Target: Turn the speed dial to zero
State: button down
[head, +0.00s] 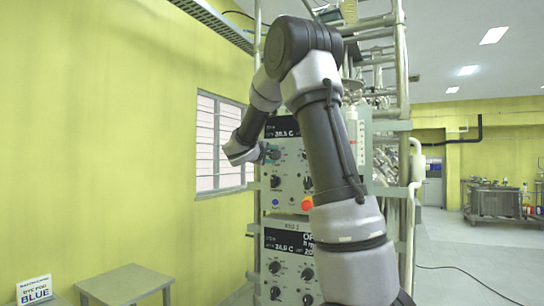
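The upper control panel (290,168) is a pale box on the rack, with a dark display reading about 38.5 C at its top left. Black dials show on it, one at the lower left (275,181) and one to its right (307,183). I cannot read their labels, so I cannot tell which is the speed dial. My gripper (269,153) is at the panel's left upper part, just below the display. Its fingers are small and dark here; I cannot tell whether they touch a dial. My arm hides the panel's right part.
A blue button (275,202) and an orange-red knob (307,203) sit low on the panel. A second panel (287,262) with its own dials is below. A grey table (125,283) and a "BLUE" sign (34,289) stand at left. Floor at right is open.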

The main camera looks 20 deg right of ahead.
jog(key=shift+f+n+g, duration=0.1)
jog(key=shift+n+g, duration=0.2)
jog(key=shift+n, duration=4)
jog(key=shift+c, duration=1.5)
grip_release()
jog(key=shift+a, duration=0.15)
jog(key=v, duration=1)
jog(key=shift+s+a, duration=0.15)
jog(key=shift+a, duration=0.1)
